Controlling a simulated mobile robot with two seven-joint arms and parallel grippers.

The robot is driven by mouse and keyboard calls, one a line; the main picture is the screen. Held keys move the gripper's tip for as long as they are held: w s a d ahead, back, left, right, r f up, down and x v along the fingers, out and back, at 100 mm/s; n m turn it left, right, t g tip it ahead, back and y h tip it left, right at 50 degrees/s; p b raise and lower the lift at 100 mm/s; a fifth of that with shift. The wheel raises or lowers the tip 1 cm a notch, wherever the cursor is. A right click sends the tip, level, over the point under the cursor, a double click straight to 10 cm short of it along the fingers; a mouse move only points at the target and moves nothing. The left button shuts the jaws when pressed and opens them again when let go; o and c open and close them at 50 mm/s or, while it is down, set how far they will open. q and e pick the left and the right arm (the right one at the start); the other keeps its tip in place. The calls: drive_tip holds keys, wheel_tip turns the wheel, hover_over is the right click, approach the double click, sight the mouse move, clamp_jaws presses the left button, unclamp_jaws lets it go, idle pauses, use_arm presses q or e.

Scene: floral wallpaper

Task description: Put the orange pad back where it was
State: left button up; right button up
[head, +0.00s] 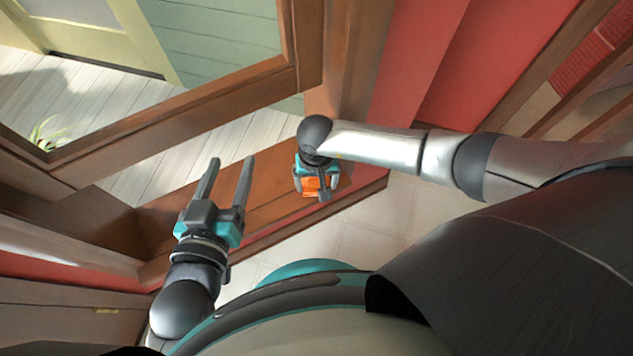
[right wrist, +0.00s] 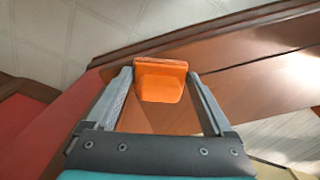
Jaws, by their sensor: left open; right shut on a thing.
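The orange pad (head: 311,185) is a small bright orange block. In the head view my right gripper (head: 316,188) is over the brown wooden sill (head: 270,198), shut on the pad. In the right wrist view the pad (right wrist: 160,88) sits between the fingertips of my right gripper (right wrist: 159,80), which hold it at its sides. I cannot tell whether the pad touches the sill. My left gripper (head: 231,163) is open and empty, its fingers pointing up the picture near the sill's left part.
A wooden window frame (head: 215,92) stands beyond the sill, with pale floorboards and a plant (head: 45,132) behind it. A red wall (head: 415,60) rises at the right. Pale floor tiles (head: 385,215) lie below the sill's front edge. The sill between my grippers is bare.

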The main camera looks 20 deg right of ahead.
use_arm(q)
drive_tip(key=shift+s+d+r, duration=0.1)
drive_tip(key=shift+d, duration=0.05)
use_arm(e)
drive_tip(key=shift+f, duration=0.15)
drive_tip(key=shift+f, duration=0.1)
drive_tip(key=o, duration=1.2)
use_arm(q)
drive_tip(key=shift+r+t, duration=0.1)
drive_tip(key=shift+t, duration=0.3)
